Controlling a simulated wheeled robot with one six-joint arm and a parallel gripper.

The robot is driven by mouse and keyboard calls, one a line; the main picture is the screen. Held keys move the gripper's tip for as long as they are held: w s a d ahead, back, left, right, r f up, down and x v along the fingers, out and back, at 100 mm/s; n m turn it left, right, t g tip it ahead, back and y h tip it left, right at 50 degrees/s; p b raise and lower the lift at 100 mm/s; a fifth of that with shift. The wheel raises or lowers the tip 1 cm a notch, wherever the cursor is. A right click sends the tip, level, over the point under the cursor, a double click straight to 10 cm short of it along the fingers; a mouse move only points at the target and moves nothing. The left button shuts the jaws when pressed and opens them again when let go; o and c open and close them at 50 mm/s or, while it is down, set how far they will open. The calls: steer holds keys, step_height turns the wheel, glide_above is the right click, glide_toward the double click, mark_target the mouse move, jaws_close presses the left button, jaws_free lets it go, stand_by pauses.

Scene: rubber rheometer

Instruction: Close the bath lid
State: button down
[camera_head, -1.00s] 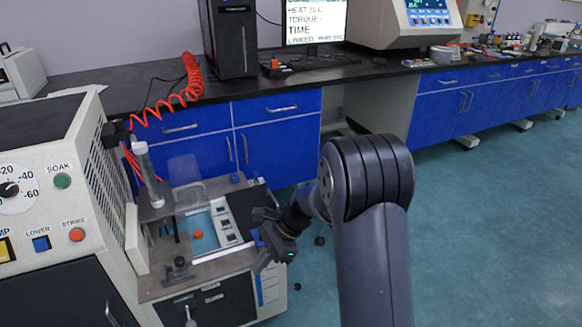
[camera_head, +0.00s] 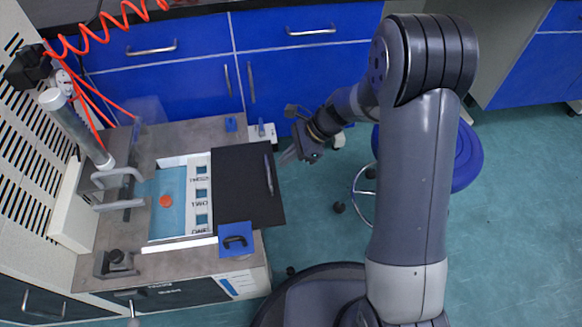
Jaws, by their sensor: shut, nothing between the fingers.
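The bath (camera_head: 167,222) is an open white-rimmed well with light blue inside, set in the grey top of the machine. An orange-red round piece (camera_head: 166,201) shows in it, beside a white strip with several labelled windows (camera_head: 201,195). The bath lid (camera_head: 238,190) is a flat black panel to the right of the well, leaving it uncovered. A thin grey bar handle (camera_head: 268,174) runs near the lid's right edge. My gripper (camera_head: 288,156) is shut and empty, just right of the handle and seemingly apart from it; their height difference is unclear.
A blue block with a black handle (camera_head: 236,239) stands at the lid's front corner. A clear upright cylinder (camera_head: 76,128) and grey clamps (camera_head: 120,190) stand left of the bath. Blue cabinets (camera_head: 160,70) lie behind. A blue stool (camera_head: 466,158) is behind my arm.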

steer(key=shift+s+a+f, duration=0.1)
steer(key=shift+s+a, duration=0.1)
steer(key=shift+a, duration=0.35)
steer(key=shift+s+a+f, duration=0.1)
steer(key=shift+s+a, duration=0.05)
steer(key=shift+a, duration=0.35)
steer(key=shift+a, duration=0.1)
steer(key=shift+s+a+r, duration=0.1)
steer(key=shift+s+a, duration=0.05)
steer(key=shift+a, duration=0.25)
steer(key=p, duration=0.4)
glide_above(217, 182)
